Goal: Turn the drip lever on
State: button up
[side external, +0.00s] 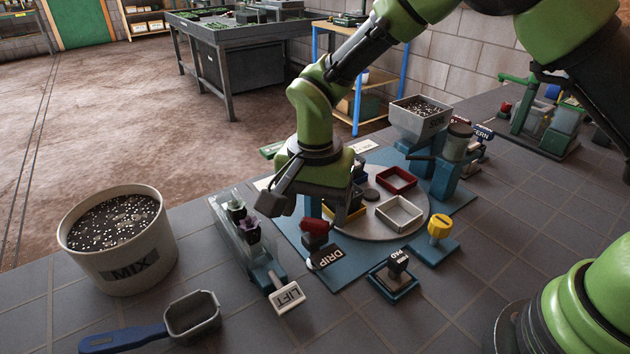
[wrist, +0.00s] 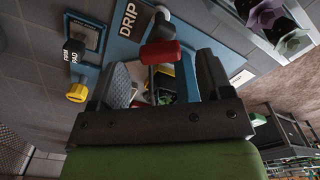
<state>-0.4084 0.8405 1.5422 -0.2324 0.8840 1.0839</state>
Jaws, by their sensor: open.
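The drip lever has a red handle (side external: 313,227) on a dark post, behind the blue DRIP plate (side external: 325,258). In the wrist view the red handle (wrist: 160,52) lies crosswise just beyond the fingertips, near the DRIP lettering (wrist: 127,18). Whether a finger touches the handle cannot be told.
Red (side external: 396,180) and white trays (side external: 399,215) sit on the round table.

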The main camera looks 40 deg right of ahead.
aim_at(314, 224)
notch_tip(314, 224, up, 8)
jog(key=shift+f, duration=0.15)
jog(key=f, duration=1)
jog(key=shift+s+a, duration=0.2)
jog(key=c, duration=0.9)
